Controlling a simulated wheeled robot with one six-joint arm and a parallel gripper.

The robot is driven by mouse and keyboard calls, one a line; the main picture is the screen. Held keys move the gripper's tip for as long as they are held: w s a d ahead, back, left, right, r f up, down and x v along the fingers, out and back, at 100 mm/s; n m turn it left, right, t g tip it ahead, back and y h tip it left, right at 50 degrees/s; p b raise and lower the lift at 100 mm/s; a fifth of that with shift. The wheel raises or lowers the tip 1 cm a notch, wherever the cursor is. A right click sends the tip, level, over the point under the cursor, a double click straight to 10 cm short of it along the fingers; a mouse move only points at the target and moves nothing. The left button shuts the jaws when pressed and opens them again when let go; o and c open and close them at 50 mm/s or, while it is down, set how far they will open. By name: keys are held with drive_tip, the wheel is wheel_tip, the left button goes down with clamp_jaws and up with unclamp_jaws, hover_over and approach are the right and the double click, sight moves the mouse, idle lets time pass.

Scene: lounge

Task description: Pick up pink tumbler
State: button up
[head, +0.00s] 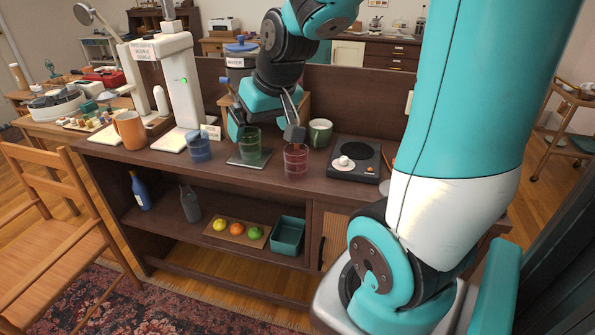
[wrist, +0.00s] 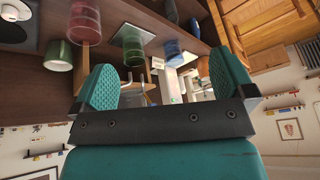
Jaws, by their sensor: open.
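The pink tumbler (head: 296,161) is a clear pinkish glass standing upright on the dark wooden counter (head: 225,181), left of a black device with a knob. It also shows in the wrist view (wrist: 83,20), upside down at the upper left. My gripper (head: 265,125) is open, its two fingers spread, above and behind the row of tumblers. Its right finger is close to the pink tumbler in the head view; I cannot tell the exact gap. In the wrist view the teal finger pads (wrist: 166,82) are apart with nothing gripped between them.
A green tumbler (head: 250,142) stands on a dark mat left of the pink one, with a blue tumbler (head: 199,147) farther left. A green mug (head: 320,133) stands behind right, beside the black device (head: 354,160). An orange mug (head: 129,130) and white machine (head: 178,85) stand left.

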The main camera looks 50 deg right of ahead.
drive_tip(key=s+d+f+m+h, duration=0.1)
drive_tip(key=s+d+m+h, duration=0.2)
drive_tip(key=d, duration=0.9)
approach(297, 147)
drive_tip(key=s+a+f, duration=0.1)
drive_tip(key=a, duration=0.1)
drive_tip(key=shift+m, duration=0.4)
drive_tip(key=shift+x, duration=3.1)
drive_tip(key=shift+w, duration=0.1)
drive_tip(key=c, duration=1.4)
